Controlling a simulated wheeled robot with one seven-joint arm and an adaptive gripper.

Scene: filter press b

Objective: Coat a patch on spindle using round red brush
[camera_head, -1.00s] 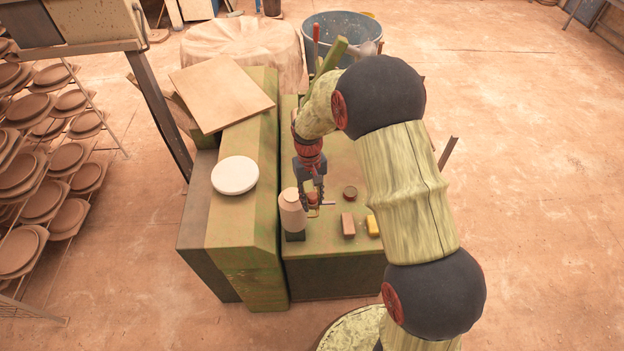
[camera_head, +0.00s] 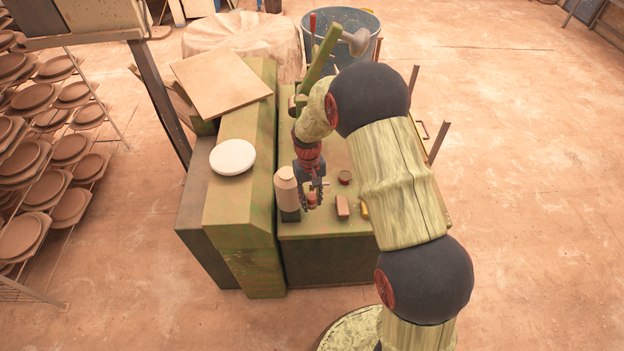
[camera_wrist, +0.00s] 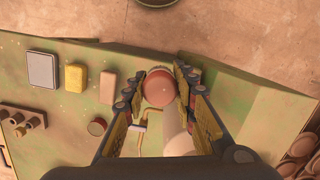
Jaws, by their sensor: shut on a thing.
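My gripper (camera_head: 312,196) is shut on the round red brush (camera_wrist: 157,88), whose round pinkish-red end shows between the fingertips in the wrist view. In the head view only a small red bit of it shows among the fingers. The spindle appears to be the cream, bottle-shaped upright piece (camera_head: 287,188) on a dark base, just left of my gripper. In the wrist view a pale cylinder (camera_wrist: 177,125), likely the spindle, shows beside the brush. I cannot tell whether the brush touches it. No coated patch can be made out.
A small round tin (camera_head: 345,177), a brown block (camera_head: 342,206) and a yellow block (camera_wrist: 79,78) lie right of my gripper. A grey block (camera_wrist: 42,69) and a pegged holder (camera_wrist: 22,122) are farther along. A green raised beam with a white disc (camera_head: 232,157) borders the left.

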